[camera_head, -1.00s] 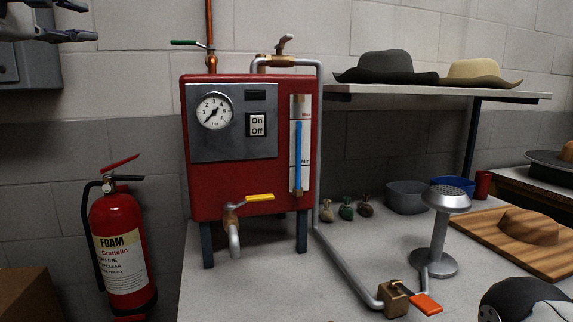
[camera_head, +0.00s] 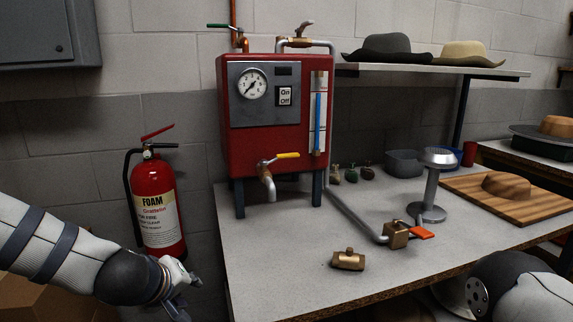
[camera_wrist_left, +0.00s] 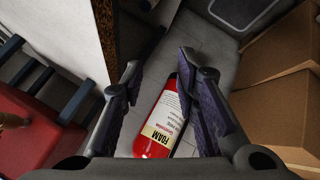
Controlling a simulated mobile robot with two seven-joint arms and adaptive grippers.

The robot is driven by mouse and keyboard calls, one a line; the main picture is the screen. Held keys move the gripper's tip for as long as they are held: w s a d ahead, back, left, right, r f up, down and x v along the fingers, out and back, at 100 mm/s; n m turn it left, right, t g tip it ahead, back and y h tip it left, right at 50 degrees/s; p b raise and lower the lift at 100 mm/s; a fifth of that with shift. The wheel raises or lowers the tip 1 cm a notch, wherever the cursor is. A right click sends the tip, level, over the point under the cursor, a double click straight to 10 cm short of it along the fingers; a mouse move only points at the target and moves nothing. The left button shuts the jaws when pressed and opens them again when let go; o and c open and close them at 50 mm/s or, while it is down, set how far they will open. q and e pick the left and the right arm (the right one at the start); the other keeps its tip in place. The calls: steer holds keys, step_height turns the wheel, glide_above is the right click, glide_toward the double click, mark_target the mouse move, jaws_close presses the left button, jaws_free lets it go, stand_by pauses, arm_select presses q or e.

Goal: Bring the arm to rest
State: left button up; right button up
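My left arm (camera_head: 50,245) comes in low at the left of the head view. My left gripper (camera_head: 180,290) is left of the table, in front of the lower part of the fire extinguisher. In the left wrist view the two fingers of my left gripper (camera_wrist_left: 161,62) stand apart, with nothing held between them. The red fire extinguisher (camera_wrist_left: 154,142) shows beyond the gap between them. Part of my right arm (camera_head: 520,290) shows at the bottom right of the head view; its gripper is out of sight.
The grey table (camera_head: 290,235) carries a red boiler (camera_head: 270,145), a steam stand (camera_head: 432,190), a wooden board (camera_head: 530,205) and a loose brass fitting (camera_head: 348,260). The fire extinguisher (camera_head: 157,205) stands left of the table. Cardboard boxes (camera_wrist_left: 280,70) lie near my left gripper.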

arm_select(q)
steer(key=s+d+f+m+g, duration=0.1)
steer(key=s+f+m+g, duration=0.2)
steer(key=s+f, duration=0.95)
steer(key=s+a+f+m+g, duration=0.1)
steer(key=s+f+m+g, duration=0.1)
steer(key=s, duration=1.4)
steer(key=s+a+f+m+g, duration=0.2)
steer(key=s+f+g, duration=0.3)
steer(key=s, duration=1.1)
steer(key=shift+s+f+m+g, duration=0.2)
steer(key=shift+f+m+g, duration=0.15)
steer(key=shift+f, duration=0.25)
steer(key=shift+a, duration=0.1)
steer(key=shift+c, duration=0.3)
